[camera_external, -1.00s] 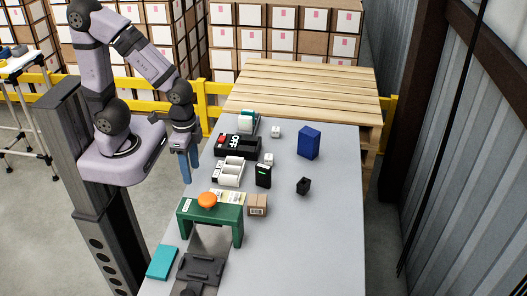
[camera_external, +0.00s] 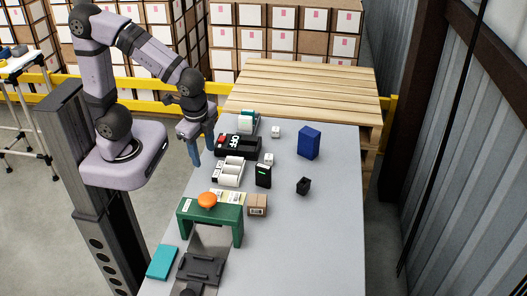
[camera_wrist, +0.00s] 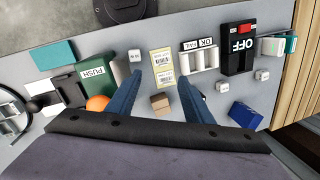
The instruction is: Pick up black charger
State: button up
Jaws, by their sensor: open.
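Two black items stand on the table, and I cannot tell for sure which is the charger. One is an upright black block with a small green mark (camera_external: 263,175), right of the white rollers. The other is a small black box-like piece (camera_external: 303,186), farther right. In the wrist view only a dark sliver beside the right finger may be one of them; the rest is hidden by my gripper. My gripper (camera_external: 196,163) is open and empty, above the left table edge, left of both. Its two blue fingers spread apart in the wrist view (camera_wrist: 161,80).
A green stand (camera_external: 211,212) with an orange ball (camera_external: 207,199) and a cardboard box (camera_external: 257,204) are nearer the camera. A blue box (camera_external: 308,142) stands behind. The table's right side is clear.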

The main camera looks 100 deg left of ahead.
jog(key=w+a+f+m+y+b, duration=0.2)
jog(key=w+a+m+y+b, duration=0.15)
jog(key=w+m, duration=0.3)
jog(key=r+m+t+y+b, duration=0.1)
jog(key=m+t+y+b, duration=0.5)
jog(key=m, duration=0.7)
send_over(300, 189)
jog(key=s+d, duration=0.2)
jog(key=d, duration=0.3)
jog(key=f, duration=1)
jog(key=f+p, duration=0.1)
jog(key=f, duration=0.5)
jog(key=shift+w+a+f, duration=0.1)
jog(key=shift+a, duration=0.2)
jog(key=shift+f+y, duration=0.25)
jog(key=shift+f, duration=0.1)
jog(key=shift+r+p+x, duration=0.15)
jog(key=shift+p+x, duration=0.3)
jog(key=shift+x, duration=1.05)
jog(key=shift+r+p+x, duration=0.2)
jog(key=shift+p+x, duration=0.25)
jog(key=shift+x, duration=1.85)
jog(key=c, duration=1.1)
